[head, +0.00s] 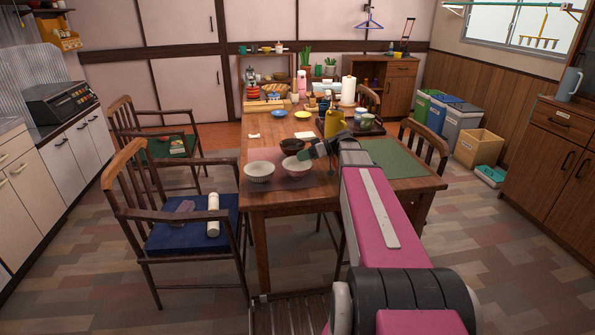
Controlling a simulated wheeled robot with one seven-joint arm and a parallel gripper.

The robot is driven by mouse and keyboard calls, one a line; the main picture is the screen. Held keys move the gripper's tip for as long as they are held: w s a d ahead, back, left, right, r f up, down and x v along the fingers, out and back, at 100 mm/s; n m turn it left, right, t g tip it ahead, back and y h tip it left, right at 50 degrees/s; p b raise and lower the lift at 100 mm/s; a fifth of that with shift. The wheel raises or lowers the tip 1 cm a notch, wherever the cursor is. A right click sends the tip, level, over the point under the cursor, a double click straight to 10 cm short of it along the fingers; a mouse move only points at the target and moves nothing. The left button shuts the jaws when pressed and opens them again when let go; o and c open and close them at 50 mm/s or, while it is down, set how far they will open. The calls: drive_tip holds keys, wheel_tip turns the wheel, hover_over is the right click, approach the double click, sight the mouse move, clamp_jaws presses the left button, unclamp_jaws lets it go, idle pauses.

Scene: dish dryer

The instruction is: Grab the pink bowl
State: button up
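A pale pinkish bowl (294,167) stands upright near the front left part of the wooden table (268,202). A white ribbed bowl (259,173) stands just left of it. A dark bowl (291,146) is behind them. My gripper (306,152) is over the table, above and slightly right of the pinkish bowl, close to the dark bowl's right side. It is small in the picture, so I cannot tell whether its fingers are apart or whether it touches a bowl.
A green mat (394,158) lies at the table's right. A yellow kettle-like pot (334,122) and a tray with cups (369,128) stand behind my arm. Chairs (145,205) flank the left side. A white bottle (213,214) lies on the blue chair cushion (185,237).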

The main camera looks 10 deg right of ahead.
clamp_jaws()
drive_tip(key=shift+r, duration=0.1)
